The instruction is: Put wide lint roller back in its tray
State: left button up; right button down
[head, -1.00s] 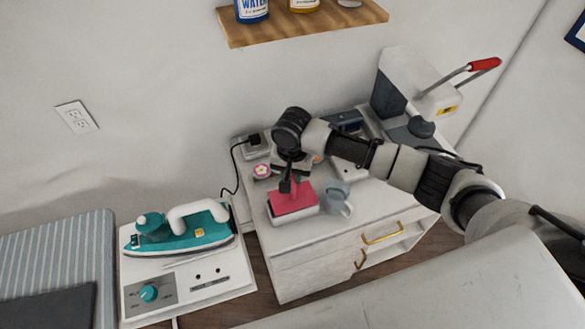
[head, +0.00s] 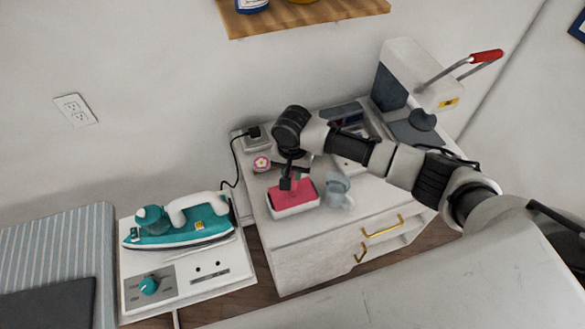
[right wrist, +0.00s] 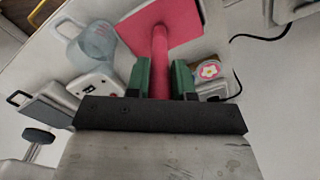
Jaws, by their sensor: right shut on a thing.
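The wide lint roller (head: 296,195) is red, with a flat, broad head and a straight handle. My right gripper (head: 288,181) is shut on the handle from above. In the right wrist view, the red handle (right wrist: 160,62) stands between the green finger pads of the gripper (right wrist: 162,82). The broad red head (right wrist: 150,28) lies beyond them. In the head view, the roller head sits low within the rim of its white tray (head: 296,211) on the cabinet top. Whether it touches the tray floor is hidden. My left gripper is not in view.
A grey-blue jug (head: 338,188) stands close to the tray's right. A white press with a red-handled lever (head: 410,82) stands at the back right. A teal iron (head: 180,222) rests on its station at left.

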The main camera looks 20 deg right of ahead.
jog(key=shift+f, duration=0.15)
jog(key=c, duration=0.9)
grip_release()
notch_tip(320, 180, up, 11)
jog(key=shift+f+b, duration=0.1)
jog(key=shift+b, duration=1)
